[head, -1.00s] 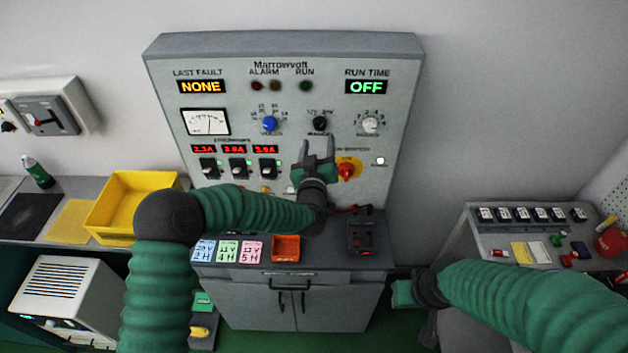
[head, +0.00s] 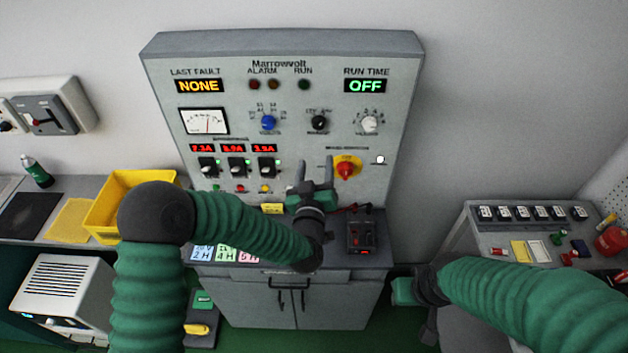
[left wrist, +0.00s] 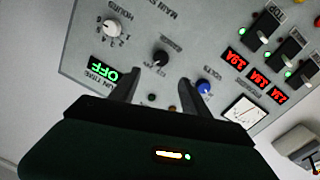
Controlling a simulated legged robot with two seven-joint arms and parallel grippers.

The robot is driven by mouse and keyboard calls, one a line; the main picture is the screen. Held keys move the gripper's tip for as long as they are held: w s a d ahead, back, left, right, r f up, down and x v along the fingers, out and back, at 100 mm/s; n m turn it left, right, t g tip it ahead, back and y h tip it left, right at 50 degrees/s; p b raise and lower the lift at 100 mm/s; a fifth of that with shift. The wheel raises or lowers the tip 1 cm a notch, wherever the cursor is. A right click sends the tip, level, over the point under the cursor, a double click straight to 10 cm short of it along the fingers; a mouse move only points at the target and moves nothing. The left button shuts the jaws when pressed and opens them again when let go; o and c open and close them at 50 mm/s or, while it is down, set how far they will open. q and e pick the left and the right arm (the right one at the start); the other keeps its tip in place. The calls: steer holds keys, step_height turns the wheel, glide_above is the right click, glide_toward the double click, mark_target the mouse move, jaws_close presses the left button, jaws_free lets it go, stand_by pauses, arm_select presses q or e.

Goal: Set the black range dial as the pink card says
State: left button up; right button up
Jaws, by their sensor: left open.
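The black range dial (head: 319,122) is on the upright grey panel, between the blue dial (head: 269,122) and the white hours dial (head: 369,123). The range dial also shows in the left wrist view (left wrist: 160,58). The pink card (head: 249,255) lies on the ledge below the panel, partly hidden by my left arm; its writing is mostly covered. My left gripper (head: 314,172) is open and empty, below the range dial and apart from it. Its fingers also show in the left wrist view (left wrist: 158,88). My right gripper (head: 402,291) is low at the right, its jaws unclear.
A red knob on a yellow plate (head: 346,168) sits just right of my left gripper. Black breaker switches (head: 238,167) are at its left. Blue (head: 203,253) and green (head: 226,254) cards lie on the ledge. A yellow bin (head: 112,200) stands at left.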

arm_select(q)
steer(key=s, duration=0.5)
steer(key=shift+a, duration=0.25)
steer(key=shift+w, duration=0.1)
steer(key=shift+d, duration=0.1)
